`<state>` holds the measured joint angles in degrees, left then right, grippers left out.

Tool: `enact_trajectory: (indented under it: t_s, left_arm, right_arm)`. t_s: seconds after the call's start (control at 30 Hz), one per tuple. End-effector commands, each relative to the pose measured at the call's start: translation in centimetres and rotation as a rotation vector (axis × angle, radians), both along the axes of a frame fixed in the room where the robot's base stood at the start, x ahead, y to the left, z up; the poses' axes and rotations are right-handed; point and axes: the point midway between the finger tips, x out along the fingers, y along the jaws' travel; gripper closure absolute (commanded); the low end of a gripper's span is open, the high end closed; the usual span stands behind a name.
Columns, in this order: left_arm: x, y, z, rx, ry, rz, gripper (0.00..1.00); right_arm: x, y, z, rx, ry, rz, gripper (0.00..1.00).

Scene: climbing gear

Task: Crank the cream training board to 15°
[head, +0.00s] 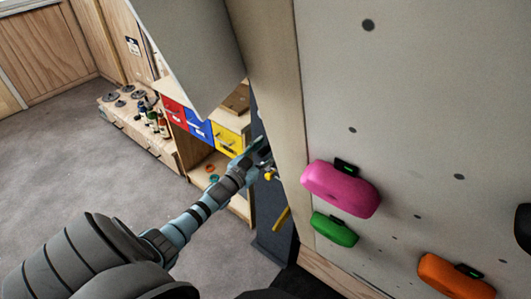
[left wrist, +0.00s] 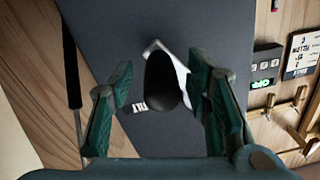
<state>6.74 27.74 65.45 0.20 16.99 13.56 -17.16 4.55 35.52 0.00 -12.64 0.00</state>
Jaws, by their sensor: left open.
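The cream training board (head: 400,110) fills the right of the head view and carries coloured holds. My left gripper (head: 264,158) reaches to the dark post (head: 274,240) beside the board's left edge. In the left wrist view, the open left gripper (left wrist: 163,88) has one finger on each side of a black rounded knob (left wrist: 162,82), seen nearly end-on. A pale metal crank arm (left wrist: 180,68) shows behind the knob against the dark panel. I cannot tell whether the fingers touch the knob. A small display (left wrist: 265,75) with green digits is at the right. My right gripper is not in view.
Pink (head: 341,188), green (head: 334,229) and orange (head: 455,276) holds stick out from the board. A yellow bar (head: 281,219) shows low on the post. A wooden shelf with coloured bins (head: 198,127) stands behind my left arm. The grey carpet (head: 70,150) at left is clear.

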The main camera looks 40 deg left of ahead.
Motion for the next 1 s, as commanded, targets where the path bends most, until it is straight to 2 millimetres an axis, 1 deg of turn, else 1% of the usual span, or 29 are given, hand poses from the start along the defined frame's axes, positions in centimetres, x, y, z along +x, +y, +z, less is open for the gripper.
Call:
enact_trajectory:
  t_s: [0.1,0.27,0.37,0.5,0.53,0.57,1.0]
  left_arm:
    - [0.34,0.03,0.05,0.0,0.001,0.0,0.56]
    - [0.31,0.02,0.09,0.0,0.001,0.0,0.56]
    - [0.3,0.01,0.08,0.0,0.001,0.0,0.7]
    - [0.29,0.01,0.08,0.0,0.002,0.0,0.93]
    - [0.28,0.02,0.07,0.0,0.002,0.0,0.98]
    - [0.28,0.02,0.07,0.0,0.002,0.0,1.0]
    - [0.25,0.31,-0.13,0.026,0.002,0.001,1.0]
  right_arm:
    - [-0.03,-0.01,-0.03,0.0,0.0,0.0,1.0]
    - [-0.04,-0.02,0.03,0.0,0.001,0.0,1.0]
    - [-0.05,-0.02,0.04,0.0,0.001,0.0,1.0]
    - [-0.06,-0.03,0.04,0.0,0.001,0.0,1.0]
    - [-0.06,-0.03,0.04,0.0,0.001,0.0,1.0]
    - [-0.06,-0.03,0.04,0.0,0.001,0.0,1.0]
    - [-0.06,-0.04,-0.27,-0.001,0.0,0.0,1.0]
